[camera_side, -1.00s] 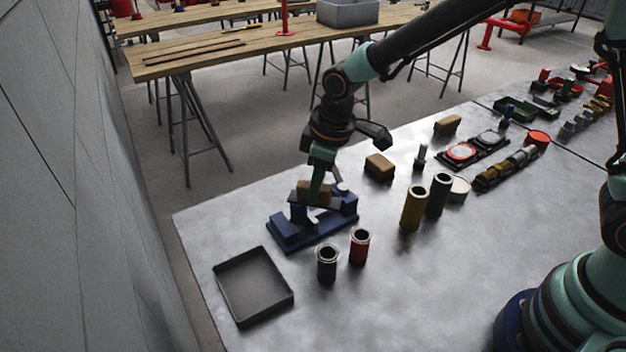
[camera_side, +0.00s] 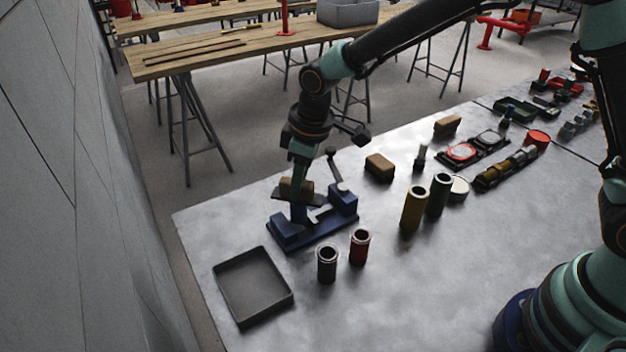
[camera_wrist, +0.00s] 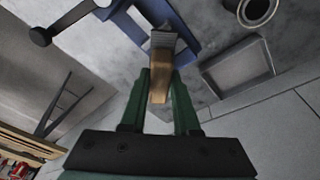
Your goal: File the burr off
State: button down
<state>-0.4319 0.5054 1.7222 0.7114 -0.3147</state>
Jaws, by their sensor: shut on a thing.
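My gripper (camera_side: 297,172) is shut on a file block with a tan wooden back (camera_side: 294,188) and a dark flat plate (camera_side: 298,200) under it. In the wrist view the green fingers (camera_wrist: 160,85) pinch the tan back (camera_wrist: 159,88), and a grey ridged end (camera_wrist: 164,40) points away. The blue clamp fixture (camera_side: 312,236) stands on the grey bench below, with a lever (camera_side: 335,167) standing up at its right. The file is over the fixture's left part; I cannot tell whether it touches anything. No burr can be made out. The fixture also shows in the wrist view (camera_wrist: 127,22).
A black cup (camera_side: 327,264) and a red cup (camera_side: 359,247) stand in front of the fixture. A shallow dark tray (camera_side: 254,287) lies front left.

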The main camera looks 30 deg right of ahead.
jog(key=shift+w+a, duration=0.95)
jog(key=shift+w, duration=0.05)
jog(key=shift+r, duration=0.15)
jog(key=shift+w+a+v, duration=0.1)
jog(key=shift+w+v, duration=0.1)
jog(key=shift+v, duration=0.75)
jog(key=shift+w+a+v, duration=0.1)
jog(key=shift+w+v, duration=0.05)
jog(key=shift+v, duration=0.8)
jog(key=shift+w+a+v, duration=0.1)
jog(key=shift+w+v, duration=0.1)
jog(key=shift+v, duration=0.8)
